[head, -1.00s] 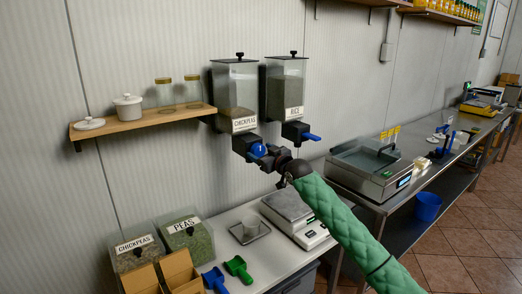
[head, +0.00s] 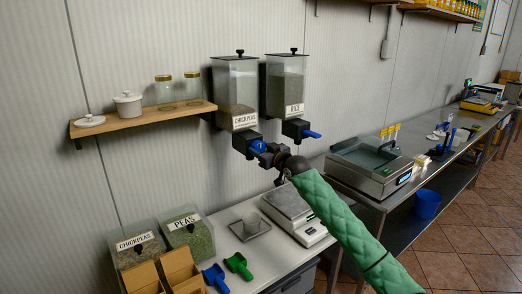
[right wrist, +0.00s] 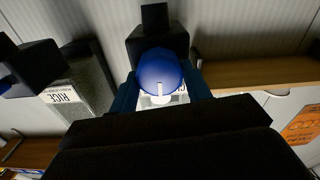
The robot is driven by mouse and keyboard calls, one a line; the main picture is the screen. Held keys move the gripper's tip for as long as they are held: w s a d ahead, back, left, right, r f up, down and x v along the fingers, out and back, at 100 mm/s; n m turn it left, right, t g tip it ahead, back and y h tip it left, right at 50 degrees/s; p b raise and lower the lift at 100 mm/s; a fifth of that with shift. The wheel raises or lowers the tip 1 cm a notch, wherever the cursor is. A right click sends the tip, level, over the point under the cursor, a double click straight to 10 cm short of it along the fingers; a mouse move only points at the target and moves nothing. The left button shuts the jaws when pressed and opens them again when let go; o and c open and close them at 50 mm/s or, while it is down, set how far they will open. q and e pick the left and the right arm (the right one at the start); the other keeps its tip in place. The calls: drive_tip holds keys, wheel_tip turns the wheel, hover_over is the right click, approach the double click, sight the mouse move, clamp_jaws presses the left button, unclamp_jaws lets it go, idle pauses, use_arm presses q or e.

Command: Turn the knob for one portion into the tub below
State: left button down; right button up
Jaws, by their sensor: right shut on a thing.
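The chickpeas dispenser (head: 236,88) hangs on the wall beside the rice dispenser (head: 286,85). The chickpeas dispenser's round blue knob (right wrist: 158,72) has a white line on its face and sits at its dark outlet. My right gripper (head: 262,148) is shut on this knob, with one finger on each side of it in the right wrist view (right wrist: 160,85). My left gripper is not in view.
The rice dispenser's blue knob (head: 312,134) is close to the right of my gripper. A scale (head: 290,203) stands right of the tray. Bins of chickpeas (head: 140,247) and peas (head: 188,230) and two scoops are to the left. A wooden shelf (head: 150,121) is left of the dispensers.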

drive_tip(key=shift+m, duration=1)
drive_tip(key=m, duration=0.2)
drive_tip(key=shift+m, duration=0.3)
drive_tip(key=m+p, duration=0.1)
drive_tip(key=m, duration=0.1)
drive_tip(key=shift+m, duration=0.8)
drive_tip(key=m+p, duration=0.3)
drive_tip(key=m, duration=0.3)
drive_tip(key=shift+w+d+m, duration=0.1)
drive_tip(key=shift+m, duration=0.3)
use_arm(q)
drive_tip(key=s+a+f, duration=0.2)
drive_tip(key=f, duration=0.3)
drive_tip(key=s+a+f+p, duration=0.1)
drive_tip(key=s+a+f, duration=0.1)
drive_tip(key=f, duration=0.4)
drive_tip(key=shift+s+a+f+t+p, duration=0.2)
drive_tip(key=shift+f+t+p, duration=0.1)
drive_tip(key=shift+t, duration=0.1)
use_arm(e)
drive_tip(key=shift+f+m, duration=0.15)
drive_tip(key=shift+m, duration=1.05)
drive_tip(key=o, duration=1)
drive_tip(key=shift+d, duration=0.1)
drive_tip(key=shift+c, duration=0.2)
